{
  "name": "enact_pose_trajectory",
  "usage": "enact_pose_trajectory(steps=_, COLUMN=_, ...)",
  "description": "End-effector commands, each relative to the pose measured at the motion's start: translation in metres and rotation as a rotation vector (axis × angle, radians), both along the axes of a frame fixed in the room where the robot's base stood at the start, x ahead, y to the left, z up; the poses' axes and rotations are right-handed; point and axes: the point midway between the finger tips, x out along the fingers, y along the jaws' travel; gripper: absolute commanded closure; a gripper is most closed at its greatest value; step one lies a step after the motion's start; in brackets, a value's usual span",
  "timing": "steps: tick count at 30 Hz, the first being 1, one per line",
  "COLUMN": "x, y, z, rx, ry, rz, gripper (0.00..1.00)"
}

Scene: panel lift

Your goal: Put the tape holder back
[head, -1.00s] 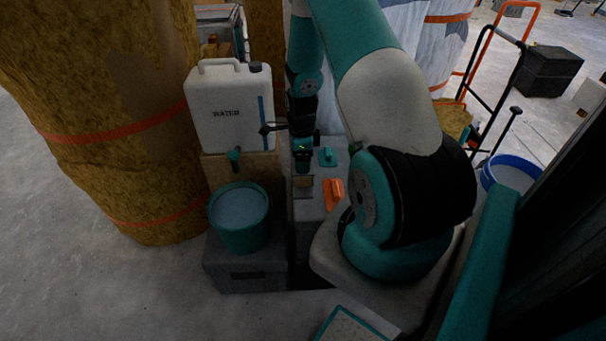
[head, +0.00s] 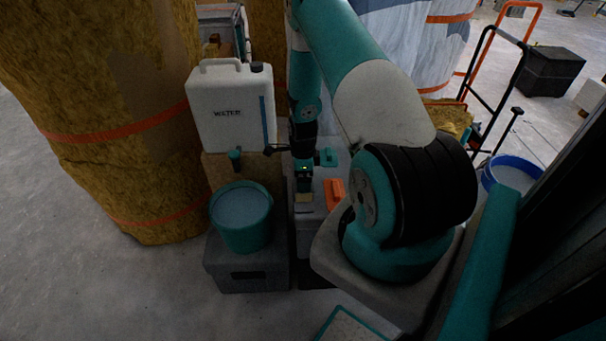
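My gripper (head: 304,182) points down over the top of a grey box (head: 316,222) in the head view. A small tan piece (head: 303,198) shows right at its fingertips; whether the fingers touch it is too small and dark to tell. A teal object with a raised handle (head: 327,157) and an orange object (head: 335,194) lie on the grey box, to the right of my gripper. I cannot tell for certain which of these is the tape holder. The finger opening is not clear.
A white water canister (head: 230,112) stands at the left, with a teal bucket (head: 241,228) on a grey crate (head: 246,272) in front. Wrapped insulation rolls (head: 110,130) stand far left. A hand truck (head: 490,100) and a blue bucket (head: 512,172) are at the right.

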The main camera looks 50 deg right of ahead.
Motion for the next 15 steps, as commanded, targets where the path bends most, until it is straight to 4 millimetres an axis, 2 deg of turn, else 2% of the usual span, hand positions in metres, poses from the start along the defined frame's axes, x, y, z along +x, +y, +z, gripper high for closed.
enact_pose_trajectory(steps=10, x=0.000, y=0.000, z=0.008, rx=-0.001, ry=-0.001, rz=0.000, gripper=0.00)
enact_pose_trajectory(steps=15, x=0.001, y=-0.001, z=0.038, rx=-0.002, ry=-0.003, rz=0.000, gripper=0.00)
